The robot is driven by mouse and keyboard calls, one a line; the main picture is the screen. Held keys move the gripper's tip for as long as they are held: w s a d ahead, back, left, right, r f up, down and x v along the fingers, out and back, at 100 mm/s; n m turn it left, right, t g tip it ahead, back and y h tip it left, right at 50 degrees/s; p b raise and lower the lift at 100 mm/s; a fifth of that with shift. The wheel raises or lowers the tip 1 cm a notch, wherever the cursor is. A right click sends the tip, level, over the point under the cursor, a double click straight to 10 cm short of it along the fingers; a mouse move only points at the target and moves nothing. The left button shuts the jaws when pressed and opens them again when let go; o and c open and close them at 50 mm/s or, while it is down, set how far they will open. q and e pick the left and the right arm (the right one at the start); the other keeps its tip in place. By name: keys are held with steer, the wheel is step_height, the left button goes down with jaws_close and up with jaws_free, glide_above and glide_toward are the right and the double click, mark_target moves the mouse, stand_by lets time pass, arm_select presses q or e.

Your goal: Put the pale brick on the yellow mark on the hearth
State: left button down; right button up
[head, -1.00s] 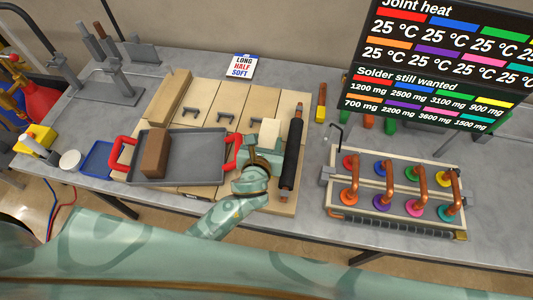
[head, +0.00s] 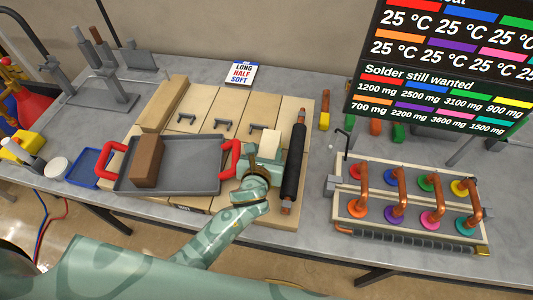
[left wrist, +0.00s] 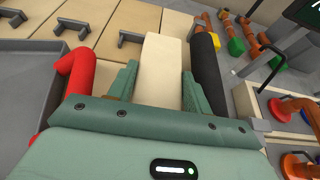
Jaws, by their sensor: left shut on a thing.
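The pale brick (head: 265,142) is a cream block between the red tray handle and a black roller. My left gripper (head: 264,165) is shut on its near end, over the right part of the hearth. In the left wrist view the pale brick (left wrist: 162,62) runs away from me between the two green fingers (left wrist: 155,88). The hearth (head: 258,107) is a set of pale boards with dark staple-like handles. I cannot make out a yellow mark on it; the brick, gripper or tray may cover it. My right gripper is not in view.
A grey tray (head: 198,178) with red handles and a brown brick (head: 147,160) is close left of the gripper. The black roller (head: 294,163) is close on its right. A copper-pipe rack (head: 400,236) stands farther right. Bare hearth lies behind the brick.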

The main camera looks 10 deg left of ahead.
arm_select(q)
steer(key=c, duration=0.6)
jaws_free()
steer(key=shift+s+r, duration=0.1)
steer(key=shift+s, duration=0.05)
steer(key=p+v, duration=0.1)
steer(key=v, duration=1)
steer(key=shift+s+r+p, duration=0.1)
steer(key=shift+s+p, duration=0.3)
